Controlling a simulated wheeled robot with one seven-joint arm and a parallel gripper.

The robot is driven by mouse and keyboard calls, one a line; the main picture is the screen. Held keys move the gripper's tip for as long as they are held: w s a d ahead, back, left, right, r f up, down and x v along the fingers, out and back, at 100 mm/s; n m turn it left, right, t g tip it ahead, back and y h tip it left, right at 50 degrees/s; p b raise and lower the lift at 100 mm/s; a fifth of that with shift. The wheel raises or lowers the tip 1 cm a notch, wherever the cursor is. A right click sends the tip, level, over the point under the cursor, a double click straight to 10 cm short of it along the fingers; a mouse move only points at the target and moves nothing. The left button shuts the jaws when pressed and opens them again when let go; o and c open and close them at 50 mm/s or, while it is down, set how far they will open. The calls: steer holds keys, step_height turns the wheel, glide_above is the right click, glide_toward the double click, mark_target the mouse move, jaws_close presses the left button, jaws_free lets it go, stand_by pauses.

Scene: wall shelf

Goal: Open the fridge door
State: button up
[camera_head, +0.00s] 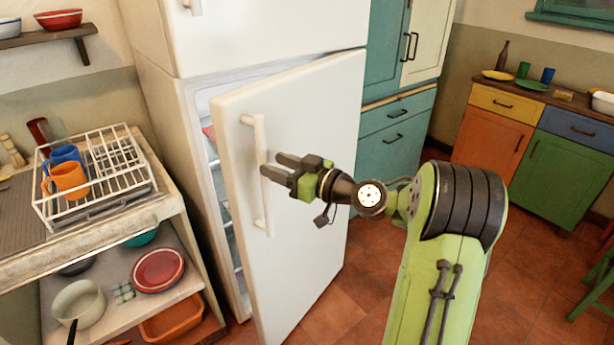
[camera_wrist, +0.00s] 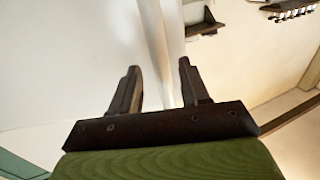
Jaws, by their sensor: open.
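The white fridge door (camera_head: 312,150) stands partly open in the head view, swung out on its right-side hinge. A gap on its left shows the fridge inside (camera_head: 218,190) with shelves. The long white vertical handle (camera_head: 260,140) is near the door's left edge. My gripper (camera_head: 272,165) is open at the handle's middle height, its fingertips close to the bar. In the wrist view the two dark fingers (camera_wrist: 157,88) are apart, with the pale handle bar (camera_wrist: 160,50) running between and beyond them. I cannot tell whether the fingers touch the bar.
A counter with a white dish rack (camera_head: 110,175) and orange mug (camera_head: 66,180) stands left of the fridge. Teal cabinets (camera_head: 392,135) are right of it. Orange and green cupboards (camera_head: 490,135) line the back right. Tiled floor (camera_head: 345,300) is free before the door.

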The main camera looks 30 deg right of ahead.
steer(key=v, duration=1.1)
steer(key=shift+s+r, duration=0.1)
steer(key=shift+s, duration=0.05)
